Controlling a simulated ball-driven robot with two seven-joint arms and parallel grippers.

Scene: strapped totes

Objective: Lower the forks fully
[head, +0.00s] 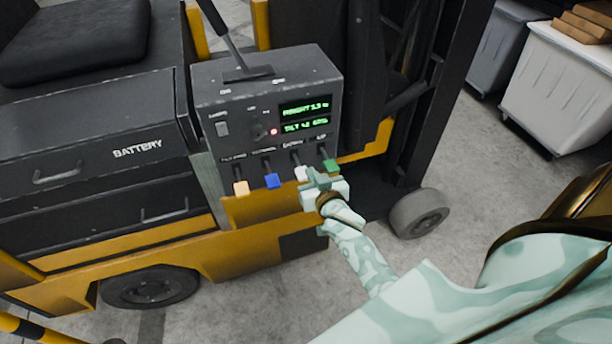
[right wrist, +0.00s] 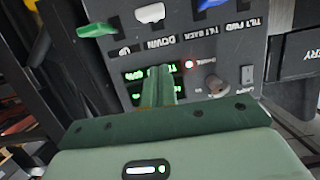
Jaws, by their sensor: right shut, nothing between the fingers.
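The forklift's grey control box (head: 265,95) carries two green-lit displays; the upper one (head: 305,107) reads HEIGHT with a blurred value, the lower one TILT. Along its lower edge are levers with orange (head: 240,188), blue (head: 272,181), white (head: 301,173) and green (head: 330,166) knobs. My right gripper (head: 318,178) is shut and empty, in front of the box close to the white and green knobs. In the right wrist view, its fingers (right wrist: 158,86) overlap the displays, with the green knob (right wrist: 97,30) and white knob (right wrist: 150,13) beyond them; contact is unclear. The forks are not visible.
The dark mast (head: 445,90) stands right of the box, with a small grey wheel (head: 419,213) below it. A black lever (head: 222,30) rises from the box top. A pale tote (head: 555,85) stands at the right. Bare floor lies between.

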